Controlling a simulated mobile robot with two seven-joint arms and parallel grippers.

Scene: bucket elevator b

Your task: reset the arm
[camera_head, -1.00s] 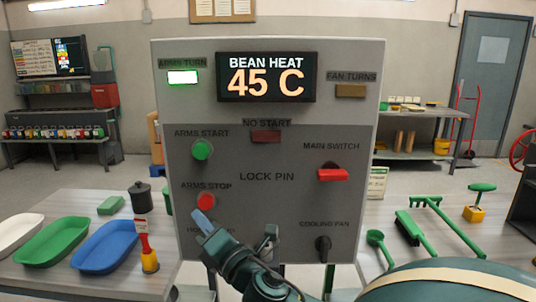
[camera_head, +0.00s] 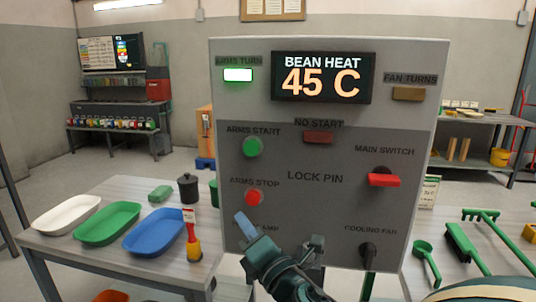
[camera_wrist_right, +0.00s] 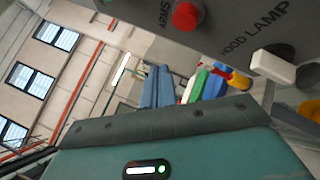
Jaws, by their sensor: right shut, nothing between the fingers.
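My right gripper (camera_head: 246,226) is shut and empty, its blue fingertips pointing up in front of the lower left of the grey control panel (camera_head: 296,230). The fingertips show just below the red arms stop button (camera_head: 254,198) in the head view and hide part of a label there. I cannot tell whether they touch the panel. In the right wrist view the blue fingers (camera_wrist_right: 158,87) lie together, with the arms stop button (camera_wrist_right: 186,15) and a pale hood lamp switch (camera_wrist_right: 273,67) at upper right. My left gripper is not in view.
The display (camera_head: 322,77) reads 45 C, and the arms turn lamp (camera_head: 238,75) is lit. The green arms start button (camera_head: 253,147), red main switch (camera_head: 383,180) and black cooling fan knob (camera_head: 368,252) are on the panel. A table (camera_head: 60,247) with trays stands left; green tools (camera_head: 460,243) lie right.

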